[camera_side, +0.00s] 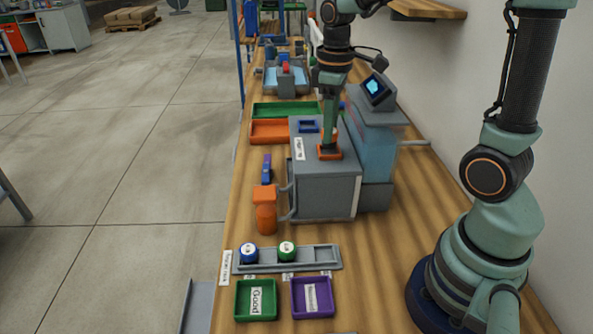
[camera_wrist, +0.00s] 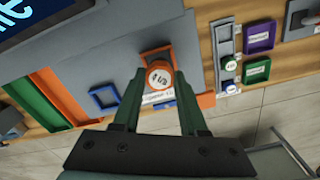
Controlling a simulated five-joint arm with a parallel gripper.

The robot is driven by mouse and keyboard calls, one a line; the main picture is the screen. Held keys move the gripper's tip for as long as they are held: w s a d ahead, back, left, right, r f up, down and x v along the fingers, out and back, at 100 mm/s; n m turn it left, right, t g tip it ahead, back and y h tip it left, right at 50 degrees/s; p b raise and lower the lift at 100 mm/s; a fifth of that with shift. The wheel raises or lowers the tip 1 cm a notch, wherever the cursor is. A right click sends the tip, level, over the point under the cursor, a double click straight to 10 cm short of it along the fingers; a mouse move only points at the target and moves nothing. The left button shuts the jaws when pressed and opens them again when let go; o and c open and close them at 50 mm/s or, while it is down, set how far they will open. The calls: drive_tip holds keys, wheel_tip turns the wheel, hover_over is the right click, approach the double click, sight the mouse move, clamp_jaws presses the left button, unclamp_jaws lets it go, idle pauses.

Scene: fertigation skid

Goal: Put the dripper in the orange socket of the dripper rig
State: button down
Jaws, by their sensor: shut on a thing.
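The dripper (camera_wrist: 160,75), orange with a white marked top, sits between the fingertips of my gripper (camera_wrist: 160,80) in the wrist view. My gripper (camera_side: 329,148) is shut on it, pointing down over the grey dripper rig (camera_side: 325,190). The orange socket (camera_side: 337,156) is directly under the fingertips; its orange rim (camera_wrist: 145,55) shows around the dripper in the wrist view. The dripper is at the socket, but I cannot tell how deep it sits. In the side view the fingers mostly hide it. A blue socket (camera_side: 308,126) beside it looks empty.
A grey rack (camera_side: 322,257) holds a blue dripper (camera_side: 249,253) and a green dripper (camera_side: 287,250). Green (camera_side: 256,316) and purple (camera_side: 312,314) trays stand in front. An orange bottle-like part (camera_side: 265,215) stands left of the rig. A screen unit (camera_side: 377,90) stands close behind, right.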

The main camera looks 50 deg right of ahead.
drive_tip(key=shift+f, duration=0.95)
drive_tip(key=shift+c, duration=2.2)
unclamp_jaws()
drive_tip(key=shift+f, duration=0.1)
wheel_tip(320, 180, up, 12)
drive_tip(key=s+a+f+m+t, duration=0.4)
drive_tip(key=s+a+t, duration=0.1)
drive_tip(key=a, duration=0.1)
drive_tip(key=shift+s+m+t, duration=0.3)
drive_tip(key=shift+s, duration=0.1)
